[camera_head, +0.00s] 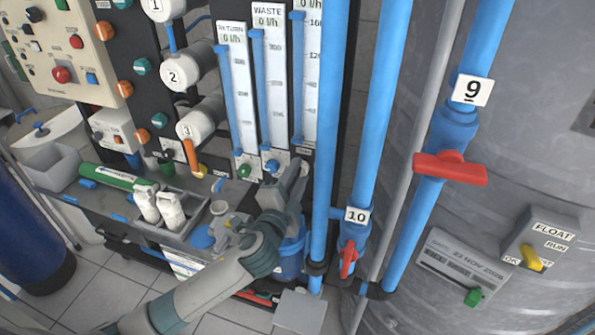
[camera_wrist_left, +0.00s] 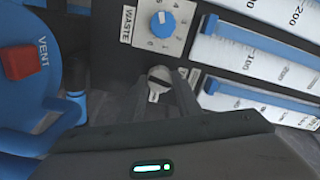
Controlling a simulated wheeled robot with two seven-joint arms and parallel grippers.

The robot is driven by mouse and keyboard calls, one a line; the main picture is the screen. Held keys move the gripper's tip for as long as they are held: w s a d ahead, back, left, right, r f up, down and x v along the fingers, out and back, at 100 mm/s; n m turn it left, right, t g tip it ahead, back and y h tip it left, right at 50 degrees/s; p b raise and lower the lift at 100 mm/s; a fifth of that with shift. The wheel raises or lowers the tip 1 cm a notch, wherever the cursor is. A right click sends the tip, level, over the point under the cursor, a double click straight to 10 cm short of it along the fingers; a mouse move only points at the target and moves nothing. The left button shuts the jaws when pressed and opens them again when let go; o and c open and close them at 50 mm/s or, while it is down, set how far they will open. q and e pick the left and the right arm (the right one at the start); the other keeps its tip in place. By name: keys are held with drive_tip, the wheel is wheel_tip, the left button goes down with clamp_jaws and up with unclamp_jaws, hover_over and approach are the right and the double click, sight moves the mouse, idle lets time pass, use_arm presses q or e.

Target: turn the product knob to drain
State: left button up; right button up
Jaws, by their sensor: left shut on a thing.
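My left gripper (camera_head: 295,172) reaches up from the lower left to the panel below the third flow meter (camera_head: 304,90). In the left wrist view its two fingers (camera_wrist_left: 165,88) are closed about a small grey round knob (camera_wrist_left: 159,74), which I take for the product knob. A small pale label or pointer (camera_wrist_left: 153,95) shows between the fingers; its text and the knob's setting are not readable. In the head view the gripper hides this knob. The blue waste knob (camera_wrist_left: 163,25) sits on its dial just beyond, clear of the fingers. My right gripper is not in view.
A green knob (camera_head: 243,171) is under the return meter. Blue pipes (camera_head: 330,130) stand just right of my gripper, with the red valve 10 handle (camera_head: 348,261) below. A grey caddy with bottles (camera_head: 182,228) lies to the left.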

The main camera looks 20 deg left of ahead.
use_arm(q)
drive_tip(key=shift+r+m+p, duration=0.15)
drive_tip(key=shift+m+p, duration=0.45)
drive_tip(key=shift+m, duration=0.2)
drive_tip(key=m+p, duration=0.4)
drive_tip(key=m, duration=0.1)
drive_tip(key=m+p, duration=0.2)
drive_tip(key=m, duration=0.2)
drive_tip(key=shift+p, duration=0.3)
drive_tip(key=shift+f+m+p, duration=0.2)
drive_tip(key=shift+m+p, duration=0.75)
drive_tip(key=shift+m, duration=0.75)
drive_tip(key=o, duration=1.1)
drive_tip(key=shift+c, duration=0.2)
drive_tip(key=shift+s, duration=0.15)
